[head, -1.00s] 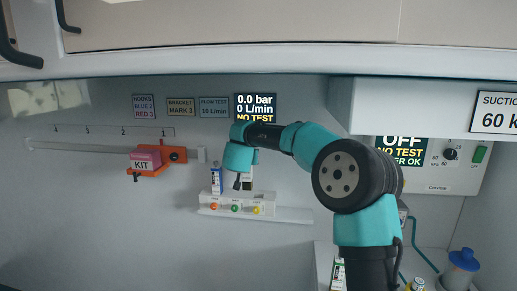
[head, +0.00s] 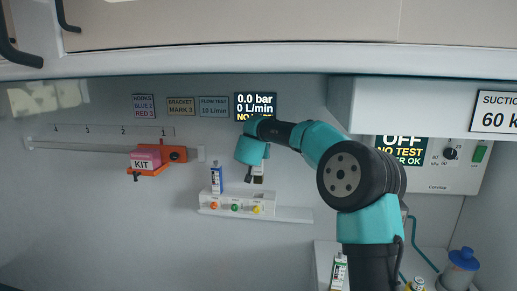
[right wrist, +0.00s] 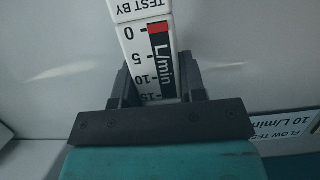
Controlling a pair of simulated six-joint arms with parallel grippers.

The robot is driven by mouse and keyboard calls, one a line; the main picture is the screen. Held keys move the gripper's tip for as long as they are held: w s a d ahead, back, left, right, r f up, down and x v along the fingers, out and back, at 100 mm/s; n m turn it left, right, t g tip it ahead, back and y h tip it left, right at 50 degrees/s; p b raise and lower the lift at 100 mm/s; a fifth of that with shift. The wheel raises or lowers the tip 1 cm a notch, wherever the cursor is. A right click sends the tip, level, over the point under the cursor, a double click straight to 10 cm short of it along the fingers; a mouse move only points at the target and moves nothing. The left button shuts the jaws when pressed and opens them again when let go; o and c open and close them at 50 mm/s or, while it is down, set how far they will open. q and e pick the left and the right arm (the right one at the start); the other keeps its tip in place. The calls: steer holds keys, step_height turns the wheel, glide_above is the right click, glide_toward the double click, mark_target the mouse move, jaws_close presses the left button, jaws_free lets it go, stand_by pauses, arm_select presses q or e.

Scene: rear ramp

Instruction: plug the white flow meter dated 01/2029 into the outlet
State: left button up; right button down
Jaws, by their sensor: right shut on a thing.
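My right gripper (head: 253,173) is shut on a white flow meter (right wrist: 150,50), held in front of the back wall, above the right part of the white outlet block (head: 246,201). In the right wrist view the fingers (right wrist: 157,78) grip its sides; its red mark, L/min scale and "TEST BY" show, but the date is out of frame. In the head view the gripper mostly hides the meter. The outlet block has orange (head: 213,206), green (head: 234,208) and yellow (head: 256,210) outlets. A blue-and-white unit (head: 216,180) stands at its left end. My left gripper is not in view.
A wall display (head: 255,106) reads 0.0 bar, 0 L/min. An orange bracket with a pink KIT box (head: 145,160) hangs on the rail at left. A white-and-green labelled item (head: 338,270) stands lower right, near a blue-lidded jar (head: 462,262). The suction cabinet (head: 430,165) juts out at right.

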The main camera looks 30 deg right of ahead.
mark_target(258, 174)
steer(key=shift+f, duration=4.75)
steer(key=c, duration=0.6)
jaws_free()
steer(key=v, duration=1.7)
steer(key=shift+a, duration=0.2)
steer(key=shift+s+r, duration=0.1)
